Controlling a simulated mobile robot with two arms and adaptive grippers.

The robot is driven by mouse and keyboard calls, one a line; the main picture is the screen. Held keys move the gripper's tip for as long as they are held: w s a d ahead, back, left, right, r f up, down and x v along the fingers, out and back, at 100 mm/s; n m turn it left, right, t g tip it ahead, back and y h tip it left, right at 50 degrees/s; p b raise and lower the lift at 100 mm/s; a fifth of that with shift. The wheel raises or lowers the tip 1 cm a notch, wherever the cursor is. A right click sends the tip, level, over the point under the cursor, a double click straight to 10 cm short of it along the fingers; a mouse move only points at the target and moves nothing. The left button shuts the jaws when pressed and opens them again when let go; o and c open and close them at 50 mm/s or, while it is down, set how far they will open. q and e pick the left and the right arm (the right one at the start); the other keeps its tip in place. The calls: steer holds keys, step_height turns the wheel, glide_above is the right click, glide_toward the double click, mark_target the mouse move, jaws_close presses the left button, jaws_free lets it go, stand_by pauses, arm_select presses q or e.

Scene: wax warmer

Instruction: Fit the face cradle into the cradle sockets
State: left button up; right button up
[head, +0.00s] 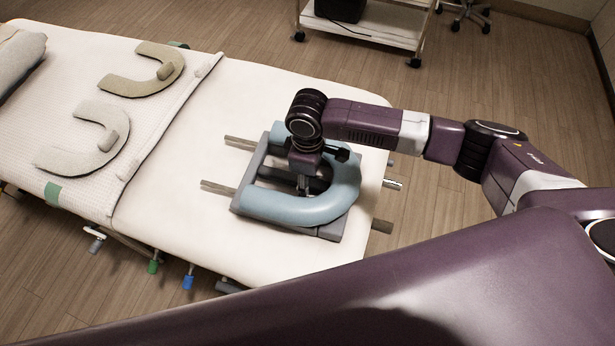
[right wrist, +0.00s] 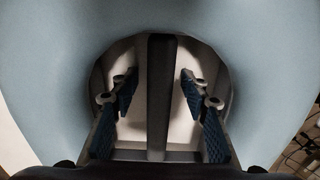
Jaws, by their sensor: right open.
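The face cradle (head: 325,208) lies on the white table (head: 170,235), near its right end. It has a light blue U-shaped cushion on a grey frame, with two rods (head: 217,187) sticking out to the left. My right gripper (head: 308,185) reaches down into the cushion's opening. In the right wrist view, its fingers (right wrist: 157,90) are open on either side of a dark bar (right wrist: 159,110) of the frame, with gaps showing. Short metal and brown pieces (head: 383,226) show at the table's right end; I cannot tell whether these are the sockets. My left gripper is out of view.
A beige U-shaped pad (head: 125,85) and a white one (head: 75,155) lie on a textured cover at the left. Coloured knobs (head: 188,282) hang below the near edge. A white cart (head: 385,38) stands behind. Bare table lies left of the cradle.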

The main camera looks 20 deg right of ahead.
jaws_close()
steer(key=shift+r, duration=0.15)
stand_by(0.4)
